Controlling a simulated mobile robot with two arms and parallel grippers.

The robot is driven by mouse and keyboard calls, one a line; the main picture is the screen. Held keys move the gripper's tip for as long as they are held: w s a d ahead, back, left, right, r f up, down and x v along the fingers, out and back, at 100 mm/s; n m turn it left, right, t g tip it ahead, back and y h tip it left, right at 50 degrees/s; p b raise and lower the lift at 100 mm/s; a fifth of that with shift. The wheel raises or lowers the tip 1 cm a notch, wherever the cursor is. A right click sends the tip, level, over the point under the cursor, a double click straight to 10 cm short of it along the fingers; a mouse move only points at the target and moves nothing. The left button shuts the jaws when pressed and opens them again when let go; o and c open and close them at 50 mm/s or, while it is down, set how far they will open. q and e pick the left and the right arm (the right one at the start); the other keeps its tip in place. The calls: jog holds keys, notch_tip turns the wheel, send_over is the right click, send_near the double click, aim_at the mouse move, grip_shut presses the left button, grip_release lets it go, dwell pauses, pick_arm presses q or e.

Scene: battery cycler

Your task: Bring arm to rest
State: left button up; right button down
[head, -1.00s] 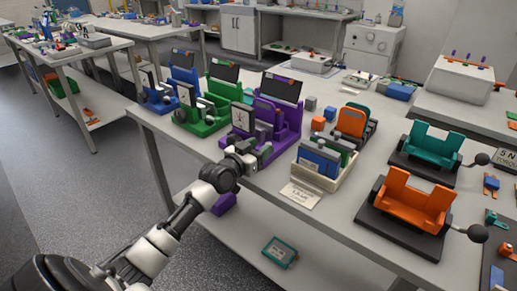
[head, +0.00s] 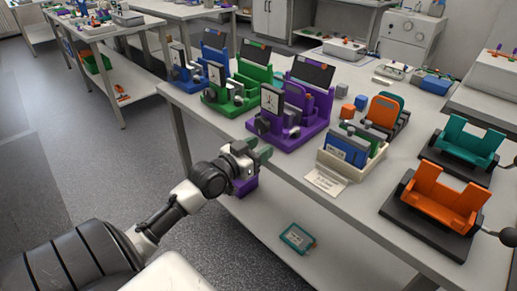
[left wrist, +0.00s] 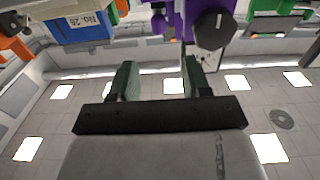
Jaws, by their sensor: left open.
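My left gripper (head: 262,154) is in front of the table's near edge, below and in front of the purple cycler station (head: 292,128). In the left wrist view its two green fingers (left wrist: 157,80) stand apart with nothing between them. The purple station with its dark knob also shows at the top of that view (left wrist: 185,18). My left arm reaches in from the lower left. My right gripper is in neither view.
Blue (head: 188,76) and green (head: 228,98) stations stand left of the purple one. A cream holder (head: 350,166) with blue and green plates stands to its right, then orange (head: 440,196) and teal (head: 465,146) fixtures. The floor at left is clear.

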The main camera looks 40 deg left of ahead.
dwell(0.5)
pick_arm(q)
jog(key=s+f+n+g+y, duration=0.1)
jog(key=s+f+g, duration=0.2)
jog(key=f, duration=0.8)
jog(key=s+f+g+y+p, duration=0.1)
jog(key=s+f+g, duration=0.15)
jog(key=f, duration=0.95)
jog(key=s+f+n+g+y, duration=0.15)
jog(key=s+f, duration=0.25)
jog(key=f, duration=0.7)
jog(key=s+d+f+m+g+h+p, duration=0.15)
jog(key=s+d+f+g, duration=0.4)
jog(key=s+f, duration=0.75)
jog(key=s+d+f+m+g, duration=0.1)
jog(key=s+d+f, duration=0.3)
jog(key=s, duration=0.6)
jog(key=s+d+f+m+g, duration=0.1)
jog(key=s+d+f+g, duration=0.2)
jog(key=s+d, duration=0.3)
jog(key=s+f, duration=0.1)
jog(key=s, duration=0.3)
jog(key=shift+d+f+m, duration=0.2)
jog(key=shift+m, duration=0.1)
jog(key=shift+g, duration=0.25)
jog(key=shift+c, duration=0.5)
jog(key=shift+s+a, duration=0.1)
